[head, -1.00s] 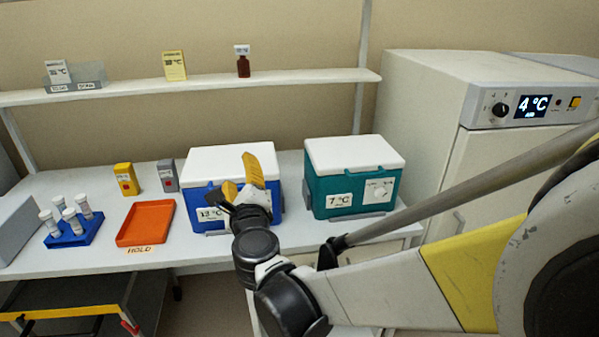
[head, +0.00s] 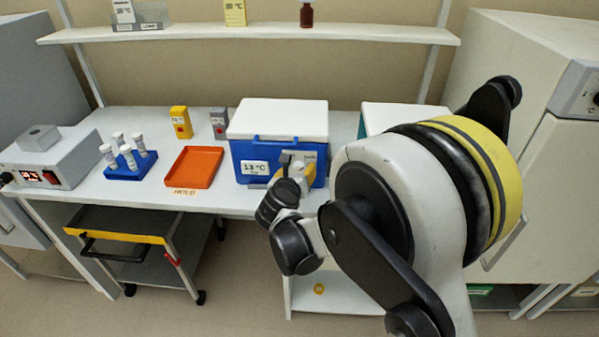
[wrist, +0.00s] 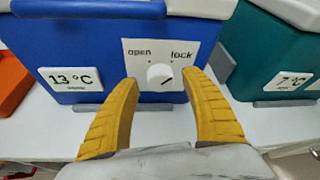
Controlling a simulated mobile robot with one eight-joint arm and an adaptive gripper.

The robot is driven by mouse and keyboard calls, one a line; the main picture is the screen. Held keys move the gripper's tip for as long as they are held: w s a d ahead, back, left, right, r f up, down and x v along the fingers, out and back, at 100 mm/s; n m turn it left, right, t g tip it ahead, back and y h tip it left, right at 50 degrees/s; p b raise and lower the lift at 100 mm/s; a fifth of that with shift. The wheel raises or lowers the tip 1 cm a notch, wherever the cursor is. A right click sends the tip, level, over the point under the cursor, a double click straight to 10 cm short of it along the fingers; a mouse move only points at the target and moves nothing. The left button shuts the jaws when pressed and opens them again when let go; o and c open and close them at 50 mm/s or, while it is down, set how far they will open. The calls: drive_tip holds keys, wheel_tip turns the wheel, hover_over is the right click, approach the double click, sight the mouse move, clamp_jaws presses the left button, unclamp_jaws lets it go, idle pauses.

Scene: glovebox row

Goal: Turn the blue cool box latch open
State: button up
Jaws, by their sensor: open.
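The blue cool box (head: 250,153) with a white lid stands on the bench and is labelled 13 °C. In the wrist view its blue front (wrist: 85,42) carries a white plate with a round latch knob (wrist: 160,76), between the words "open" on the left and "lock" on the right. The knob's mark points up and right, toward "lock". My gripper (wrist: 160,88) is open, with one yellow finger on each side of the knob in the picture. I cannot tell whether they touch it. In the head view my gripper (head: 292,172) is in front of the box, hiding part of its front.
A teal cool box (wrist: 275,50) labelled 7 °C stands to the right. An orange tray (head: 193,167) and a blue rack (head: 130,165) with several white-capped tubes are to the left. A shelf (head: 270,32) runs above the bench. A trolley (head: 125,238) stands below.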

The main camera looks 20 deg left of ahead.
drive_tip(key=shift+w+f, duration=0.25)
drive_tip(key=shift+w, duration=0.4)
drive_tip(key=c, duration=1.2)
